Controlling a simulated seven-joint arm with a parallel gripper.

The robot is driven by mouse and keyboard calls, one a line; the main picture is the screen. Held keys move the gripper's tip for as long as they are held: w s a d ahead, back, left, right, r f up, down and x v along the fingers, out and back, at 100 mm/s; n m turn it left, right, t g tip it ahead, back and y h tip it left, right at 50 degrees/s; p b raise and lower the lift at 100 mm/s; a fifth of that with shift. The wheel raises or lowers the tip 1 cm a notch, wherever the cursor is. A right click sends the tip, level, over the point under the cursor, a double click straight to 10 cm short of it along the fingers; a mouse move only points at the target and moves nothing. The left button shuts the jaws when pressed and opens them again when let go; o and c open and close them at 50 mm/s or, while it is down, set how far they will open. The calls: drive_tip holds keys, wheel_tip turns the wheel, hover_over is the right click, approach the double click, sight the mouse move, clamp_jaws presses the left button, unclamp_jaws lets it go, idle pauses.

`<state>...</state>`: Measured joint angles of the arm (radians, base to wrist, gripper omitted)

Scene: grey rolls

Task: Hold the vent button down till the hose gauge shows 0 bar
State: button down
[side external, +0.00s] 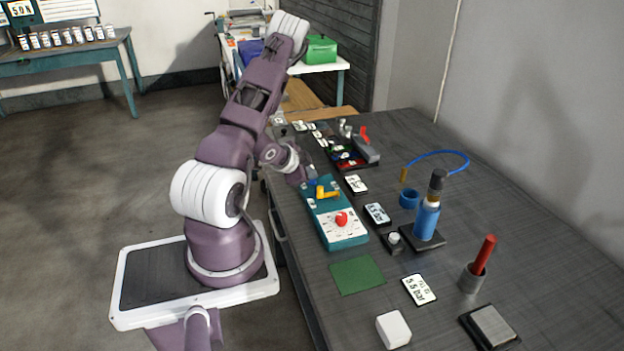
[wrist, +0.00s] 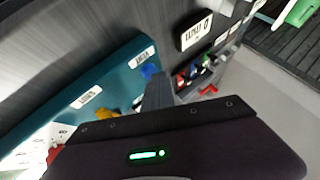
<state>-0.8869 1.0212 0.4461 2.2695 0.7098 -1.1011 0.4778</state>
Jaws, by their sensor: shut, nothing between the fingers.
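My gripper (side external: 303,181) is shut and empty at the far end of the teal panel (side external: 322,203). The panel also carries a yellow lever (side external: 327,193) and a red knob (side external: 341,218) on a white dial. A blue hose (side external: 437,154) with a brass end stands behind a blue bottle (side external: 427,217). I cannot pick out the hose gauge or its reading.
White cards (side external: 377,213) lie beside the panel. A dark tray (side external: 348,158) with coloured parts is beyond it. A red-handled tool stands in a grey cup (side external: 472,279). A green mat (side external: 357,276) and white block (side external: 393,330) lie nearer. The table's right rear is clear.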

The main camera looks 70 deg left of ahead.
idle(0.8)
drive_tip(key=shift+r, duration=0.9)
drive_tip(key=shift+r, duration=0.1)
drive_tip(key=shift+r, duration=2.45)
